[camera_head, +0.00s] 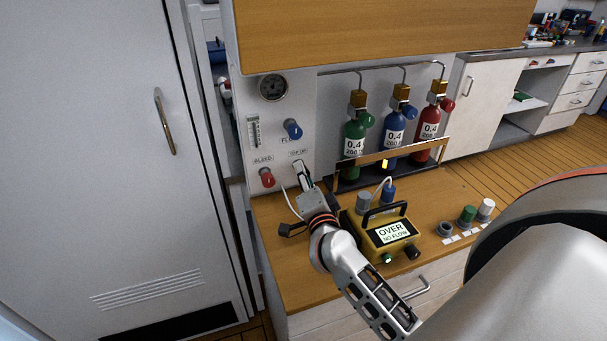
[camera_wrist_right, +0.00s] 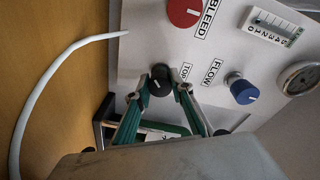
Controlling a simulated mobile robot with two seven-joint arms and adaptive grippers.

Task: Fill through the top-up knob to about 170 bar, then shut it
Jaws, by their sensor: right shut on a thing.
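My right gripper (camera_head: 303,176) reaches the white fill panel (camera_head: 297,84) at the TOP-UP label. In the right wrist view its green fingers (camera_wrist_right: 161,92) are shut on the black top-up knob (camera_wrist_right: 159,78), one finger on each side. In the head view the gripper hides that knob. The round pressure gauge (camera_head: 272,87) is at the panel's upper left; its needle is too small to read. It also shows at the right of the wrist view (camera_wrist_right: 302,79). My left gripper is in neither view.
Near the gripper are the red BLEED knob (camera_head: 267,177) and blue FLOW knob (camera_head: 292,129). A yellow meter (camera_head: 377,230) reading "OVER NO FLOW" stands on the wooden counter (camera_head: 285,273). Green, blue and red cylinders (camera_head: 394,127) stand behind. A white hose (camera_wrist_right: 47,77) curves beside the gripper.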

